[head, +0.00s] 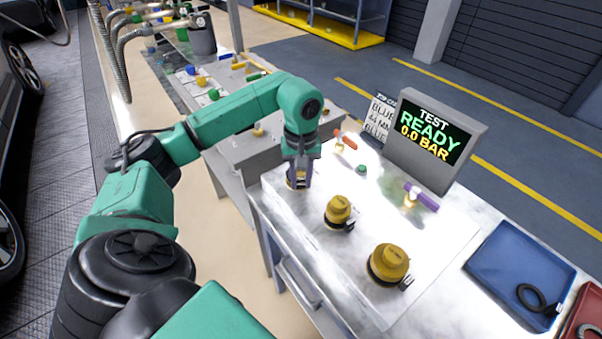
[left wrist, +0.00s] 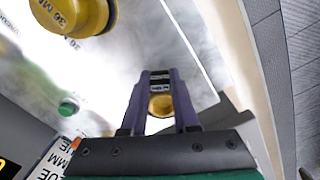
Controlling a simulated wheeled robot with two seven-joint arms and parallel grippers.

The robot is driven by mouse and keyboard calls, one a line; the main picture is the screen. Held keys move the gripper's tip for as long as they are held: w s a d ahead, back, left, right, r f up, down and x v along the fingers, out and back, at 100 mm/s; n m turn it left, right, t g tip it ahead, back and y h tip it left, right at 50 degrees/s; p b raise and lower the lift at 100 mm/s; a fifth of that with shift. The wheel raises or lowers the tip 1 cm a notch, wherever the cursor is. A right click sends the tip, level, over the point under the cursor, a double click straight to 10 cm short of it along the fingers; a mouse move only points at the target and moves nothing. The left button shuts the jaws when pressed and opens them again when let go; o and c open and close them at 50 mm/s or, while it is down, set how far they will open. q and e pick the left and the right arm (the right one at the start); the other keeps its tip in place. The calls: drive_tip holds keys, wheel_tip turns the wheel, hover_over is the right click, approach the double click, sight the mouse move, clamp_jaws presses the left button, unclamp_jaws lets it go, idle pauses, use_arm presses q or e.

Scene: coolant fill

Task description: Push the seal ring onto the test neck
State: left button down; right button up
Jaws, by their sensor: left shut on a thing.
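My left gripper (head: 299,183) points down at the back left of the bench. Its purple fingers show in the left wrist view (left wrist: 160,85), shut on a small dark piece with light marks, likely the tab of a seal ring (left wrist: 160,76). A yellow test neck (left wrist: 161,105) shows between the fingers. Whether a ring is around that neck is hidden. A second yellow neck (head: 339,210) and a larger third one (head: 388,262) stand upright nearer the front, each with a black band and tab low down. My right gripper is not in view.
A test screen (head: 434,135) reads READY 0.0 BAR, with a label card (head: 380,118) beside it. An orange-handled valve (head: 345,141), a green button (head: 361,169) and a purple-handled valve (head: 422,197) are on the bench. A blue tray (head: 497,262) holds a black ring; a red tray (head: 571,328) is beside it.

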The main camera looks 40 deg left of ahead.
sight(302, 179)
use_arm(q)
drive_tip(key=shift+f+b, duration=0.7)
drive_tip(key=shift+f, duration=0.25)
drive_tip(key=c, duration=0.6)
unclamp_jaws()
drive_tip(key=shift+r, duration=0.55)
wheel_tip(302, 179, up, 6)
drive_tip(key=shift+w+r+b, duration=0.1)
drive_tip(key=shift+w+b, duration=0.05)
drive_tip(key=shift+b, duration=0.25)
wheel_tip(302, 179, up, 7)
drive_tip(key=p, duration=0.3)
drive_tip(key=shift+r, duration=0.15)
